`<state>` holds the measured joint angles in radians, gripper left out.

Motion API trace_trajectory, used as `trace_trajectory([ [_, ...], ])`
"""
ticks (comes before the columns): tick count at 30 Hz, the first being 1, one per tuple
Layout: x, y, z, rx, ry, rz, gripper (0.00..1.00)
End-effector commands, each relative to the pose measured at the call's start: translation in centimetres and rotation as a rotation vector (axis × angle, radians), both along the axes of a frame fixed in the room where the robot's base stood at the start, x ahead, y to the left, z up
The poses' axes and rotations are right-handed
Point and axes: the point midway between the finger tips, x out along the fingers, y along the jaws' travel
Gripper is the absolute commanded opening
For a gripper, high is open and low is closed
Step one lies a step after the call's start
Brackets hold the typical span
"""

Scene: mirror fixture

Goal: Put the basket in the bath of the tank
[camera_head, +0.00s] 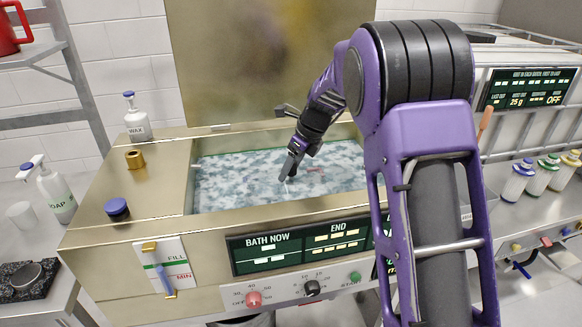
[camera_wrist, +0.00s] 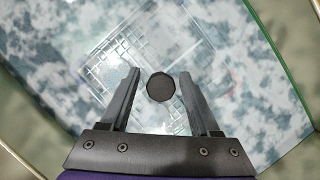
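The tank (camera_head: 130,250) is a brass-coloured box with an open bath (camera_head: 225,180) of mottled blue-white liquid. My gripper (camera_head: 286,176) reaches down over the middle of the bath. In the wrist view my gripper (camera_wrist: 160,88) has its fingers apart. A dark round knob (camera_wrist: 160,88) shows between them, with a gap on each side. Below it, a pale, see-through gridded shape (camera_wrist: 108,62), which looks like the basket, shows against the liquid. I cannot tell how deep it sits. In the head view only a small pinkish mark (camera_head: 316,169) shows beside my gripper.
A WAX bottle (camera_head: 138,124), a brass nut-like piece (camera_head: 134,159) and a blue-topped knob (camera_head: 117,209) are on the tank's left deck. A SOAP bottle (camera_head: 56,194) stands further left. Several capped jars (camera_head: 518,181) stand at right. A tall brass panel (camera_head: 265,60) rises behind.

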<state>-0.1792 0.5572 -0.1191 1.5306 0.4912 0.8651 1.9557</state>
Motion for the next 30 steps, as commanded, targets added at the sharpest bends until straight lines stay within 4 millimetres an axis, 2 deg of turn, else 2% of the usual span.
trace_trajectory([
  [11, 0.0, -0.1, 0.6, 0.0, -0.002, -0.001, 0.66],
  [14, -0.3, -0.5, 1.9, 0.0, -0.003, 0.0, 0.66],
  [24, -1.8, -2.8, 8.5, -0.001, -0.005, -0.001, 0.66],
  [30, -2.4, -3.6, 10.8, 0.0, -0.001, 0.0, 0.66],
])
